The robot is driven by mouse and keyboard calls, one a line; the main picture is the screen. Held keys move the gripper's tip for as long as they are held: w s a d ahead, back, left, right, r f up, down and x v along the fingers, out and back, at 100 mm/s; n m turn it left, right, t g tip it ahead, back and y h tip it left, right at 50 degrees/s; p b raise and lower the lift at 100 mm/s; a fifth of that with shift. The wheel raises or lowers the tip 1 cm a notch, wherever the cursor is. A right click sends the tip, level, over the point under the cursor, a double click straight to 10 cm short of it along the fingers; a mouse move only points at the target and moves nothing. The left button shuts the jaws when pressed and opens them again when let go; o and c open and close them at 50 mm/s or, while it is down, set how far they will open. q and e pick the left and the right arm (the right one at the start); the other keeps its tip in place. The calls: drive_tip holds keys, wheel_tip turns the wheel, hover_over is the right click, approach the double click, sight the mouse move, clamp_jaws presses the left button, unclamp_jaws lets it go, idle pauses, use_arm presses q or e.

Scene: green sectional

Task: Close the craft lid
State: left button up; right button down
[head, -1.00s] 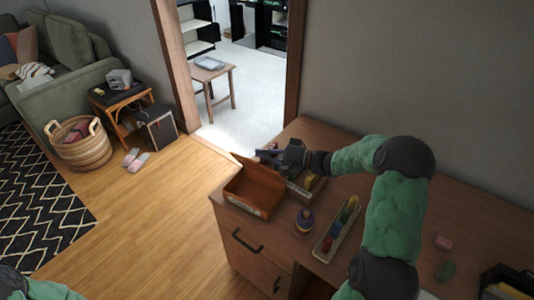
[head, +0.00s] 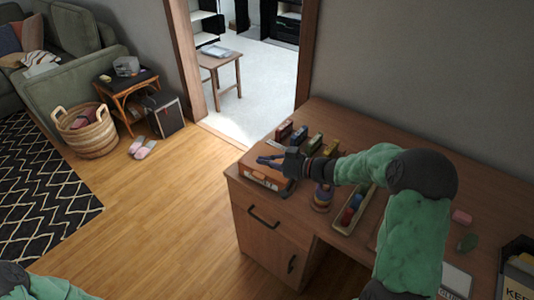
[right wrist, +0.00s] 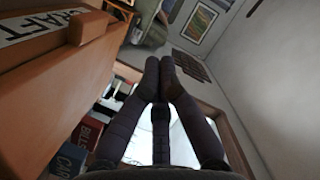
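The orange-brown craft box (head: 256,173) stands at the left end of the desk. Its lid lies down across its top, but I cannot tell whether it is fully flush. In the right wrist view the box (right wrist: 50,95) fills the left side, with a "CRAFT" label and a small tab on its front. My right gripper (head: 268,161) is over the top of the box, fingers pointing left. In the wrist view its fingertips (right wrist: 161,64) are together with nothing between them. Whether it touches the lid is unclear. Only part of my left arm shows; its gripper is out of view.
Several small upright boxes (head: 300,135) stand behind the craft box. A stacking toy (head: 322,198) and a tray of coloured pieces (head: 352,212) stand to its right. A pink block (head: 461,217) lies farther right. The floor (head: 165,225) left of the desk is clear.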

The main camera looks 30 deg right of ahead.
sight(262, 179)
drive_tip(key=f, duration=0.2)
drive_tip(key=a+f, duration=0.1)
drive_tip(key=shift+s+n, duration=0.3)
drive_tip(key=shift+s+a+f, duration=0.1)
drive_tip(key=shift+a+f, duration=0.15)
drive_tip(key=shift+f, duration=0.75)
